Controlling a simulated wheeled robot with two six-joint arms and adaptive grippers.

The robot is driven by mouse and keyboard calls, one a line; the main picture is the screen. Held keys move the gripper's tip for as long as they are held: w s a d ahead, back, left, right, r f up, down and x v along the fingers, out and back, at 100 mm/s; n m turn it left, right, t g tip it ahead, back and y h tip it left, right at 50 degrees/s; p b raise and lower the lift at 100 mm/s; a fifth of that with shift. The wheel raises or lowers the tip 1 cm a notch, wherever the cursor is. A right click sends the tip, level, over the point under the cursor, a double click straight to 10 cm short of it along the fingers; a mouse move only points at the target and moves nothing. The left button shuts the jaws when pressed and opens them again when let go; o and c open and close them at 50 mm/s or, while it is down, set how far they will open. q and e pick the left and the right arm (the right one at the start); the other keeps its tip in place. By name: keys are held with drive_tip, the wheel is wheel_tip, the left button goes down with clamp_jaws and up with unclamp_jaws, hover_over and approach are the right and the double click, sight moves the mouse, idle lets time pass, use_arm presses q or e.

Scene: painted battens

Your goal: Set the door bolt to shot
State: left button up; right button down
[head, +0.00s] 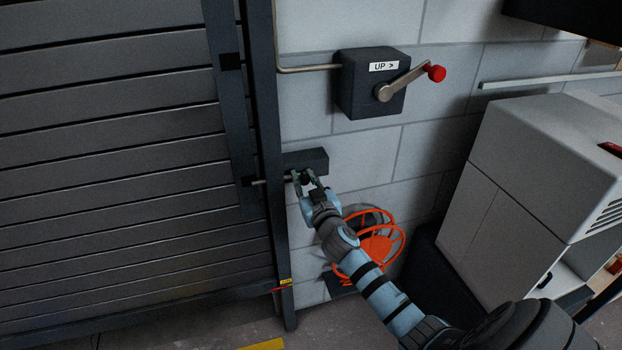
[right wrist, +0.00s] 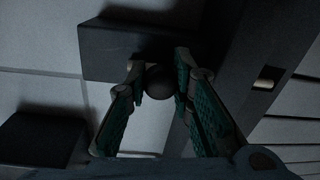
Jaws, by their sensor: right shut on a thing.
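The door bolt's dark housing (head: 308,159) is on the block wall just right of the door post. A short pale rod (head: 259,182) shows left of the post, at a dark keeper (head: 247,181) on the door's edge. How far the rod enters the keeper is too small to tell. My right gripper (head: 304,178) is at the housing's lower side, shut on the bolt's round dark knob (right wrist: 158,82), which sits between the fingertips in the right wrist view. The rod also shows there (right wrist: 265,79). My left gripper is out of view.
The slatted door (head: 110,150) fills the left. Above the bolt is a crank box (head: 358,88) marked "UP" with a red-knobbed handle (head: 434,73). A pale cabinet (head: 535,160) stands at right.

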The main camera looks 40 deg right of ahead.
drive_tip(key=shift+a, duration=0.1)
drive_tip(key=c, duration=1.6)
unclamp_jaws()
drive_tip(key=shift+a, duration=0.1)
drive_tip(key=shift+o, duration=1.2)
drive_tip(key=shift+w+a, duration=0.15)
drive_tip(key=shift+s+f, duration=0.1)
drive_tip(key=shift+s, duration=0.3)
drive_tip(key=v, duration=1.1)
drive_tip(key=shift+s, duration=0.1)
